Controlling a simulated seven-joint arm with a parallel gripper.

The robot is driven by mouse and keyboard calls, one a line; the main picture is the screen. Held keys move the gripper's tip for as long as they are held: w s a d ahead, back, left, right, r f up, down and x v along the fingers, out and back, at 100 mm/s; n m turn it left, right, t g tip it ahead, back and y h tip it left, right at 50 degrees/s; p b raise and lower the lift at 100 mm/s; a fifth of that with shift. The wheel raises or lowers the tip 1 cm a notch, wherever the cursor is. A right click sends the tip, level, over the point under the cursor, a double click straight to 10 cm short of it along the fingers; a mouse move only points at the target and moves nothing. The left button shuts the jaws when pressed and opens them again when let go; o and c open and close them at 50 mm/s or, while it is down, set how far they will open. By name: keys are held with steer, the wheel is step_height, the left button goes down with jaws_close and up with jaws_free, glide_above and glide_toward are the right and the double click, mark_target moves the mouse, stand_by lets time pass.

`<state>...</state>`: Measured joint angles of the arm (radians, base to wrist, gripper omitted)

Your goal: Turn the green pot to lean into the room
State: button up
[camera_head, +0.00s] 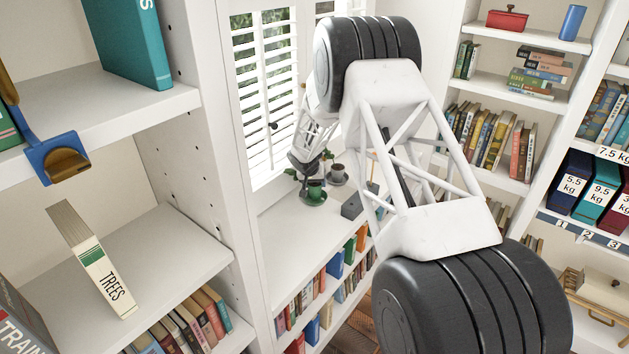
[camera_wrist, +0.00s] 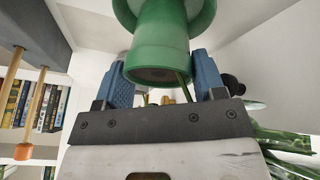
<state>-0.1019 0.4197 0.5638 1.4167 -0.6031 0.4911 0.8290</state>
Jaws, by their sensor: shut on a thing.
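The green pot (camera_head: 315,191) stands on the low white shelf under the window, on what looks like a green saucer (camera_head: 313,199). In the wrist view the pot (camera_wrist: 165,50) fills the upper middle, with its rim side towards the camera unclear. My gripper (camera_wrist: 165,78) has a blue finger pad on each side of the pot and is shut on it. In the head view my gripper (camera_head: 305,168) is small and partly hides the pot.
A dark cup (camera_head: 337,169) on a saucer stands just behind the pot to the right. A grey box (camera_head: 353,207) sits to the right on the same shelf. White shutters (camera_head: 265,90) rise close behind. The shelf top nearer the camera is clear.

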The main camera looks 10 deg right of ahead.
steer(key=shift+f, duration=0.45)
steer(key=o, duration=1.2)
steer(key=shift+f, duration=0.1)
steer(key=shift+v, duration=3.95)
